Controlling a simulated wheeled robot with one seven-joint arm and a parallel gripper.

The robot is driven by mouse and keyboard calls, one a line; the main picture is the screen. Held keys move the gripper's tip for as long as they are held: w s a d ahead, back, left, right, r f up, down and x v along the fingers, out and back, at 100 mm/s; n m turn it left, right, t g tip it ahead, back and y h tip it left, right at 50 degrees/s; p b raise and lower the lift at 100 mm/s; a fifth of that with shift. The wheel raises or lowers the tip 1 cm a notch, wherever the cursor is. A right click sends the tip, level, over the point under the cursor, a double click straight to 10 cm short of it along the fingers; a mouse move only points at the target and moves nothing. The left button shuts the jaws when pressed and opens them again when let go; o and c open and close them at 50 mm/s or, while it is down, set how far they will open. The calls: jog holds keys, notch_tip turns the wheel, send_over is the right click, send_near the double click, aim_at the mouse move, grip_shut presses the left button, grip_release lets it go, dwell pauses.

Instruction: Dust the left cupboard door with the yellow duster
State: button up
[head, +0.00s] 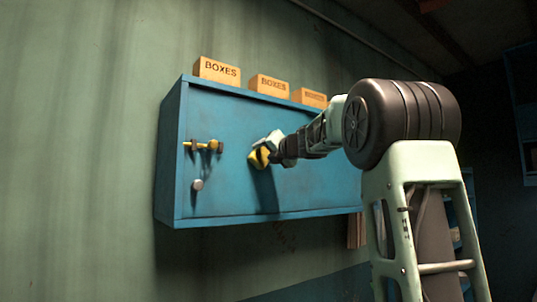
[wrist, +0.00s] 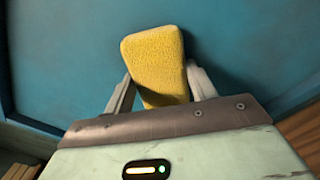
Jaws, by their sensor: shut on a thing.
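The blue cupboard (head: 228,188) hangs on the wall, its front facing me. Its left door carries a yellow-and-dark handle or latch (head: 203,146) and a round pale knob (head: 197,185). My gripper (head: 268,151) is at the middle of the cupboard front, to the right of the handle. In the wrist view it is shut on the yellow duster (wrist: 155,62), a rough-surfaced block held between the two fingers. The duster is at or very near the blue surface (wrist: 230,45); I cannot tell whether it touches. My arm hides part of the cupboard's right side.
Several wooden boxes, such as the left one (head: 216,71), stand on top of the cupboard. The green wall (head: 80,150) is bare to the left. A brown thing (head: 356,230) shows below the cupboard's right end. Dark shelving (head: 525,110) is at the far right.

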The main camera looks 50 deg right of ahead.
jog(key=shift+w+a+f, duration=0.1)
jog(key=shift+a, duration=0.15)
jog(key=shift+b+v, duration=0.35)
jog(key=shift+v, duration=2.55)
jog(key=shift+d, duration=0.15)
jog(key=v, duration=0.3)
